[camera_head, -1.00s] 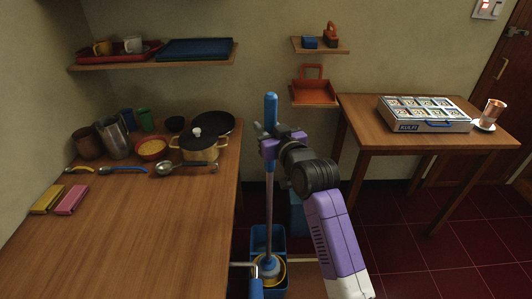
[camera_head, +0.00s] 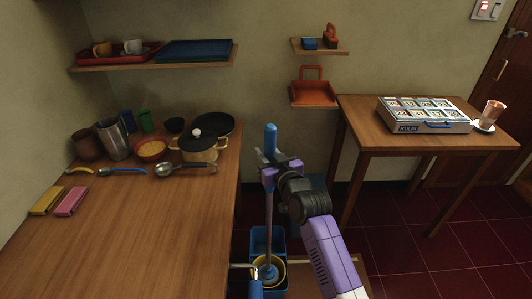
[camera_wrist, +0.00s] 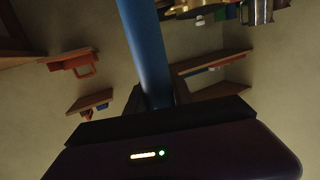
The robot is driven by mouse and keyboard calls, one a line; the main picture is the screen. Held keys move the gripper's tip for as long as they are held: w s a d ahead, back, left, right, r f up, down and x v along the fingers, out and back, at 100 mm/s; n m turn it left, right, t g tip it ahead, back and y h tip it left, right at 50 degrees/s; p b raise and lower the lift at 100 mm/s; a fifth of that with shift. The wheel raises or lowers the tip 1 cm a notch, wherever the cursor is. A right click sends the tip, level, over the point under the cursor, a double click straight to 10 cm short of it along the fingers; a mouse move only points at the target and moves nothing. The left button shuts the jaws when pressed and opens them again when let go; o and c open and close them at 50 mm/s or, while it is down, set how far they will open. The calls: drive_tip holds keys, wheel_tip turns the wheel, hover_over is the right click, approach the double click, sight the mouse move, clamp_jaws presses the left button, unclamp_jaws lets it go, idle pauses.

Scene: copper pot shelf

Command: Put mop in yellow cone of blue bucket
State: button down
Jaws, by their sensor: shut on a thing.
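The mop (camera_head: 269,222) stands upright with its blue handle top above my gripper (camera_head: 272,163). My gripper is shut on the mop's blue handle, which also fills the middle of the wrist view (camera_wrist: 147,50). The mop's lower end is at the yellow cone (camera_head: 279,281) of the blue bucket (camera_head: 278,238), inside the cone's rim as seen from the head camera. How deep the mop head sits is hard to tell.
The wooden counter (camera_head: 150,235) on the left holds a pot (camera_head: 199,147), a red bowl (camera_head: 151,150) and several utensils. A smaller table (camera_head: 365,130) with a case (camera_head: 425,115) stands at the right. A small shelf with a red dustpan (camera_head: 314,93) is on the back wall.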

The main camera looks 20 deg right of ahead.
drive_tip(key=c, duration=1.1)
unclamp_jaws()
drive_tip(key=shift+f, duration=0.1)
drive_tip(key=shift+r, duration=0.25)
drive_tip(key=s+r, duration=0.1)
drive_tip(key=s, duration=1.1)
drive_tip(key=shift+d+r+b, duration=0.2)
drive_tip(key=shift+d+b, duration=0.15)
drive_tip(key=shift+d, duration=0.1)
